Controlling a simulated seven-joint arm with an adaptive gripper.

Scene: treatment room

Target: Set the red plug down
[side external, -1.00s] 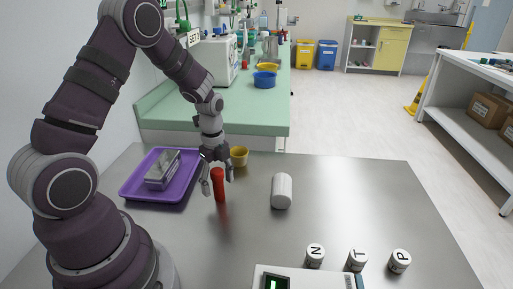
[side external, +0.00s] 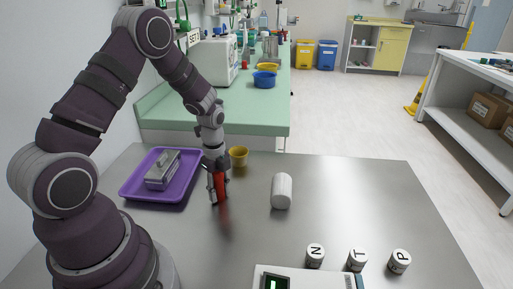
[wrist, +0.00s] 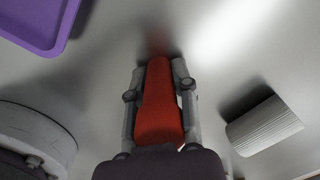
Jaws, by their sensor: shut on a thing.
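The red plug (side external: 220,187) is upright between the fingers of my gripper (side external: 218,190), low over the grey metal table (side external: 330,215). In the wrist view the red plug (wrist: 158,105) fills the space between the two fingers of my gripper (wrist: 158,75), which are shut on it. Its lower end is at or very near the tabletop; I cannot tell whether it touches. My fingers hide part of its sides.
A purple tray (side external: 140,191) with a metal box (side external: 163,170) lies to the left. A yellow cup (side external: 239,156) stands behind my gripper. Lettered cylinders (side external: 315,257) and a device stand in front. The table between is clear.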

